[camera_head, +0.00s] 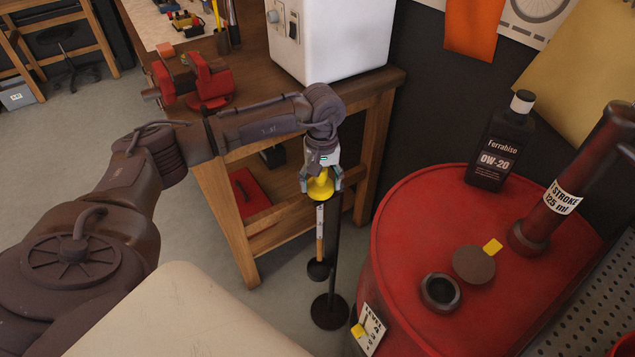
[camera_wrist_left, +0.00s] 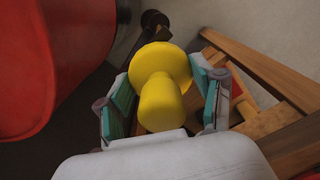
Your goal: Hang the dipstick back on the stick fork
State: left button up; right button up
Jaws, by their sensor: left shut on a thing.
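The dipstick has a yellow knob (camera_head: 321,187) and hangs upright under my left gripper (camera_head: 321,183). My left gripper is shut on the yellow knob, which also shows between its fingers in the left wrist view (camera_wrist_left: 162,95). The pale stick (camera_head: 320,230) runs down from the knob to a dark lower end. The stick fork looks to be the dark stand (camera_head: 333,240), a thin post on a round floor base, just right of the dipstick. Its top is hidden near the gripper, so I cannot tell whether dipstick and fork touch. My right gripper is not in view.
A red drum (camera_head: 400,235) stands right of the stand, with an open dark bung hole (camera_head: 440,291), a loose round cap (camera_head: 473,265), an oil bottle (camera_head: 499,145) and a red cylinder (camera_head: 570,180). A wooden bench (camera_head: 377,85) with a red vise (camera_head: 203,80) stands behind the arm.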

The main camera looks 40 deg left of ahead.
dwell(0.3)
pick_arm(q)
jog(key=o, duration=1.6)
jog(key=shift+o, duration=0.2)
